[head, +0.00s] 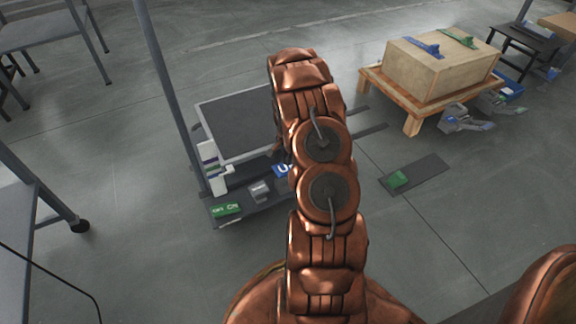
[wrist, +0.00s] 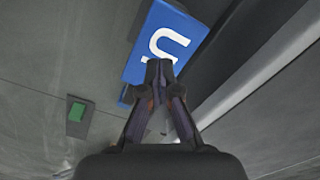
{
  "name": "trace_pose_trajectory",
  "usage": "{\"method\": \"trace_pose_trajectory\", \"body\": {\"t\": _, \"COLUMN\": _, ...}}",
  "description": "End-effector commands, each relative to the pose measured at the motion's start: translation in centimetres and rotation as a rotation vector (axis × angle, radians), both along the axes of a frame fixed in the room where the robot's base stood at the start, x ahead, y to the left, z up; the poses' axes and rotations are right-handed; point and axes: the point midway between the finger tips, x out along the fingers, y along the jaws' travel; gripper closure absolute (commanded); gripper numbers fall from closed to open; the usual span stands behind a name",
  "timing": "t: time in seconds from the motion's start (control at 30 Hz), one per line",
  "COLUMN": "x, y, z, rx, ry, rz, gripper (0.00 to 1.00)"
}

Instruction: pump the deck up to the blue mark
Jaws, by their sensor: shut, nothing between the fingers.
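The deck (head: 240,122), a dark flat platform with a pale rim, sits low on its lift at left centre in the head view. A white post (head: 212,170) with small coloured bands stands at its near left corner; which deck height they match I cannot tell. A blue pedal (head: 282,171) with a white "U" lies at the near side, partly behind my arm; the blue panel (wrist: 158,42) fills the top of the wrist view. My gripper (wrist: 158,72) is shut and empty, its tips overlapping the panel's lower edge; contact is unclear. The head view hides it behind my arm.
A green lettered pedal (head: 226,210) and a grey pedal (head: 260,190) sit on the lift's base. A green block on a dark mat (head: 430,172) lies to the right. A wooden crate (head: 435,72) stands on a low table beyond. A grey upright rises beside the deck.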

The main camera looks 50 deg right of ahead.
Motion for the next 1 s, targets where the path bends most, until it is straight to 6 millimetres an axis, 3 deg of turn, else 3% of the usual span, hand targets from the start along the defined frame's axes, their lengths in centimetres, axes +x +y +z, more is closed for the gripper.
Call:
{"method": "trace_pose_trajectory", "body": {"t": 0.6, "x": 0.0, "y": 0.0, "z": 0.1, "rx": 0.0, "ry": 0.0, "rz": 0.0, "gripper": 1.0}}
{"method": "trace_pose_trajectory", "body": {"t": 1.0, "x": 0.0, "y": 0.0, "z": -1.3, "rx": 0.001, "ry": 0.001, "rz": 0.0, "gripper": 1.0}}
